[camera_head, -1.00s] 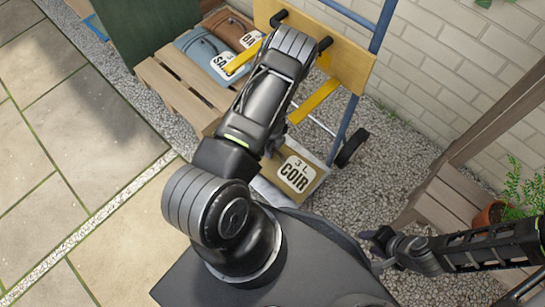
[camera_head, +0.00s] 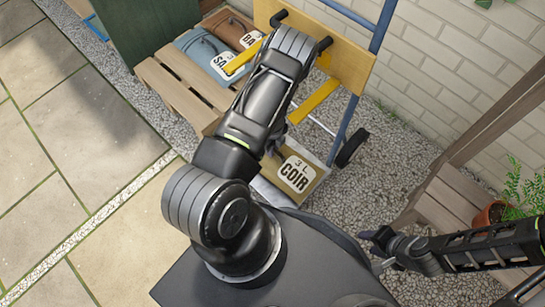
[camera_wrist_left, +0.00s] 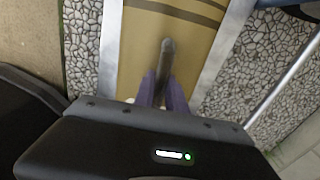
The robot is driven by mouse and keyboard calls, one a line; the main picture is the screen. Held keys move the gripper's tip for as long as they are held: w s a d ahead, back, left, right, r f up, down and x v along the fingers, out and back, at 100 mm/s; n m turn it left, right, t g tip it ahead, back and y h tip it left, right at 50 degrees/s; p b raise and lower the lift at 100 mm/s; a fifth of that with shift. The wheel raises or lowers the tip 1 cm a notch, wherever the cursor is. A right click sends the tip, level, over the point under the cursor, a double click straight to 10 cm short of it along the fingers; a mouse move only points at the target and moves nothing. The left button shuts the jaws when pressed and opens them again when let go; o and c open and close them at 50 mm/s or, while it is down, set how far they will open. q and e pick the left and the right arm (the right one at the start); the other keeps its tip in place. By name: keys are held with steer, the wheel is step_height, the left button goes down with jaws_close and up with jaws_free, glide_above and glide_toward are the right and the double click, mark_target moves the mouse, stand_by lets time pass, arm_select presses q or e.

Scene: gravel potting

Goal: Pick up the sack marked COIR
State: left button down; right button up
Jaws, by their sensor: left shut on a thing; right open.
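The sack marked COIR (camera_head: 298,174) is tan with a white "3 L COIR" label. It is at the foot of the hand truck, partly hidden behind my left arm in the head view. In the left wrist view the tan sack (camera_wrist_left: 140,55) has dark stripes and lies between pale grey strips. My left gripper (camera_wrist_left: 164,88) is shut on a dark, strap-like handle over the sack; its fingers are mostly hidden in the head view. I cannot tell whether the sack is clear of its support. My right gripper (camera_head: 378,240) is open and empty at the lower right.
The hand truck (camera_head: 350,55) has a blue frame, yellow forks and black wheels. A blue-grey sack (camera_head: 200,47) and a brown sack (camera_head: 226,25) lie on a wooden pallet (camera_head: 165,90). A potted fern (camera_head: 490,217) stands right. Open paving is left.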

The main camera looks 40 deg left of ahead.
stand_by(0.7)
arm_select(q)
steer(key=shift+r+p, duration=0.3)
steer(key=shift+r, duration=0.3)
step_height(320, 180, up, 9)
steer(key=p, duration=0.3)
steer(key=shift+p, duration=0.35)
steer(key=shift+f, duration=0.1)
